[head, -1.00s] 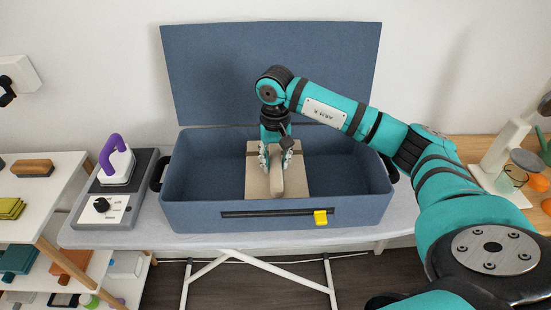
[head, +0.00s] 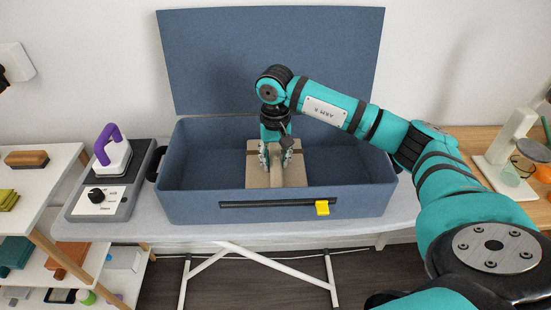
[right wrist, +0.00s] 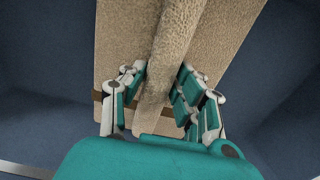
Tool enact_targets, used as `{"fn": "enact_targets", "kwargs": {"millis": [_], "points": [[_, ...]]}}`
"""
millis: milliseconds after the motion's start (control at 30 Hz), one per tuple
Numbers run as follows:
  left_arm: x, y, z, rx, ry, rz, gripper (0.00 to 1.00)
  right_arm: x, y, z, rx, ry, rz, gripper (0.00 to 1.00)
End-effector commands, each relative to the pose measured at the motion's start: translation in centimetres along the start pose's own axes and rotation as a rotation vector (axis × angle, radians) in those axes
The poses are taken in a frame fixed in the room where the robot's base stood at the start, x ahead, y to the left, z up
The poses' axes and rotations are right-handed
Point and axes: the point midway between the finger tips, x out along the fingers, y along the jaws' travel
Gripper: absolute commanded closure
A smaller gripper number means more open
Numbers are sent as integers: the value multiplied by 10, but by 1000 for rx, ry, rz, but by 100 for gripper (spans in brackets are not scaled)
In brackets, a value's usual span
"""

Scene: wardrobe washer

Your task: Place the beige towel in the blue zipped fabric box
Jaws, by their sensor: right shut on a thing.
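The beige towel (head: 256,178) is inside the blue fabric box (head: 190,208), near the middle, with a brown band across it. The box lid (head: 275,62) stands open at the back, and a yellow zip pull (head: 322,207) hangs at the front. My right gripper (head: 276,166) reaches down into the box and is shut on a raised fold of the towel. In the right wrist view, the towel (right wrist: 125,45) lies on both sides of the gripper (right wrist: 160,82), with the fold between the fingers. Whether the towel rests fully on the box floor is hard to tell. My left gripper is out of view.
The box stands on an ironing board (head: 130,229). A purple-handled iron (head: 113,155) on a grey base (head: 97,200) stands left of it. Shelves (head: 60,165) with small items are at far left. A wooden table (head: 530,205) is at right. Both ends inside the box are free.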

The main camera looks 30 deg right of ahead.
Motion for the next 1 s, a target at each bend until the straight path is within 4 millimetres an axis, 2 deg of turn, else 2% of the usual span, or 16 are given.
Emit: {"fn": "enact_targets", "kwargs": {"millis": [100,133,333,533,633,667,1000], "points": [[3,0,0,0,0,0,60,3,0,0,0,1,-1,100],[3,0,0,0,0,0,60,3,0,0,0,1,-1,68],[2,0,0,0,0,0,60,2,0,0,0,1,0,42],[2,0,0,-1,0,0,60,3,0,0,0,-1,1,41],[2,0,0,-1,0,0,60,3,0,0,0,-1,1,28],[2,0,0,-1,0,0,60,3,0,0,0,-1,1,27],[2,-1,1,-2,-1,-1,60,-4,0,0,0,1,-1,27]]}}
